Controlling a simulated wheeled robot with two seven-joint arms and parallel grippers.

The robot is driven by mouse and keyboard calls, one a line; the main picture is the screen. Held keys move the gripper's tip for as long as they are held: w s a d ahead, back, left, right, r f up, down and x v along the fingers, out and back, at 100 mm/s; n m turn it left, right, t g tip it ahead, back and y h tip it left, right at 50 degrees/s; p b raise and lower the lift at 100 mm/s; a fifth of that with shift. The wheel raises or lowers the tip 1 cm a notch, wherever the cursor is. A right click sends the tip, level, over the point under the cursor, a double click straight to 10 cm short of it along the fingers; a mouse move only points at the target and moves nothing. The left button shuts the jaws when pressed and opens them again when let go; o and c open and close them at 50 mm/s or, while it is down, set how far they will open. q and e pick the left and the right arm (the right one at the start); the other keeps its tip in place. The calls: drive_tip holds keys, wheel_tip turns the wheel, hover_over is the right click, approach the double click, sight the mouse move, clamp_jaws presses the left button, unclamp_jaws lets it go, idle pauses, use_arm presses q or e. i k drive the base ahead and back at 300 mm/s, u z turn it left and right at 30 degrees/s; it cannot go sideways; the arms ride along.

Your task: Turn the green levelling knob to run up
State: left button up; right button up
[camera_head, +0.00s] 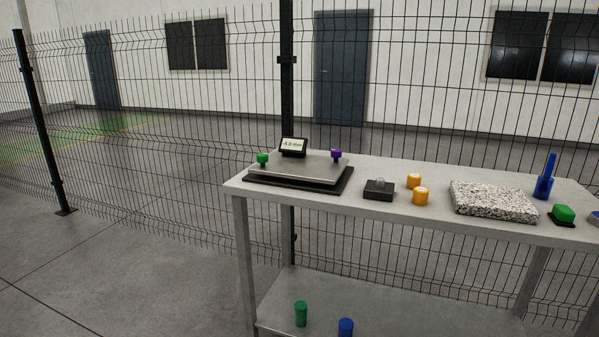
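The green levelling knob (262,158) stands at the left corner of a flat metal levelling plate (300,169). The plate lies on a black base near the left end of the table. A purple knob (336,155) stands at the plate's back right. A small display (293,145) behind the plate appears to read -4.8 mm, though the text is small. Neither of my grippers shows in the head view, and nothing touches the green knob.
Green (301,314) and blue (346,327) cylinders stand on the lower shelf. A mesh fence (180,150) runs behind.

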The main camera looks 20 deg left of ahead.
sight(262, 158)
drive_tip(key=k, duration=0.6)
drive_tip(key=u, duration=0.9)
drive_tip(key=i, duration=0.95)
drive_tip(key=u, duration=0.4)
drive_tip(key=i, duration=1.1)
drive_tip(key=z, duration=0.65)
